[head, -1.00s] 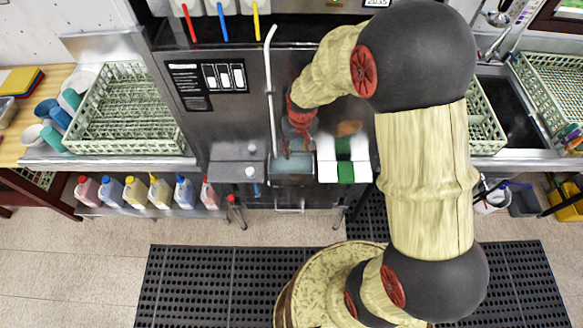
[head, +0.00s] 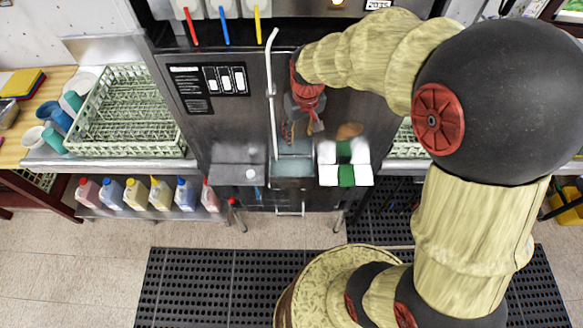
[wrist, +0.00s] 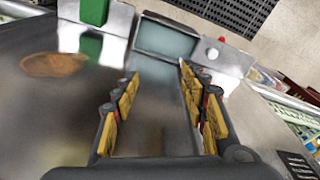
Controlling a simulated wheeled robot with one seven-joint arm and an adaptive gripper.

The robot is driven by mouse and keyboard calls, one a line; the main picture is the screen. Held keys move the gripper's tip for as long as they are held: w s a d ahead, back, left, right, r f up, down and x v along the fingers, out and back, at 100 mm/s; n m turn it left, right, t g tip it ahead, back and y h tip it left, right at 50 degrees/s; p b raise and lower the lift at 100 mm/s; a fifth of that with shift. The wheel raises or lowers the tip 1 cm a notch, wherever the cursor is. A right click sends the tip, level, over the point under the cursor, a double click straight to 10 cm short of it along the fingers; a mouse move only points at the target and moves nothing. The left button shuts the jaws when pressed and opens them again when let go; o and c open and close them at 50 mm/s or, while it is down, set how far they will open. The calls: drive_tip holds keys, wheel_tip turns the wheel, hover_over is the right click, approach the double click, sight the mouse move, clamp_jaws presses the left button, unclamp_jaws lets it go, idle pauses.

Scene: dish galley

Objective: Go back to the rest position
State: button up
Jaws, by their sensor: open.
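My gripper (head: 303,128) is in front of the steel dish machine (head: 235,125) in the head view, pointing down above the small basin at its front. In the wrist view my gripper (wrist: 160,80) shows two separated fingers with yellow pads and nothing between them. The grey-blue basin (wrist: 168,42) lies beyond the fingertips, apart from them.
A white ledge with a green block (head: 346,174) is right of the basin. A green dish rack (head: 125,115) stands on the left counter. Several coloured bottles (head: 135,192) line the shelf below. Black mats (head: 210,285) cover the floor.

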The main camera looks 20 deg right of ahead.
drive_tip(key=s+r+m+t+b, duration=0.1)
drive_tip(key=s+t+b, duration=0.2)
drive_tip(key=s+b, duration=1.3)
drive_tip(key=s, duration=0.4)
drive_tip(key=shift+t, duration=0.4)
drive_tip(key=shift+w+a+r, duration=0.1)
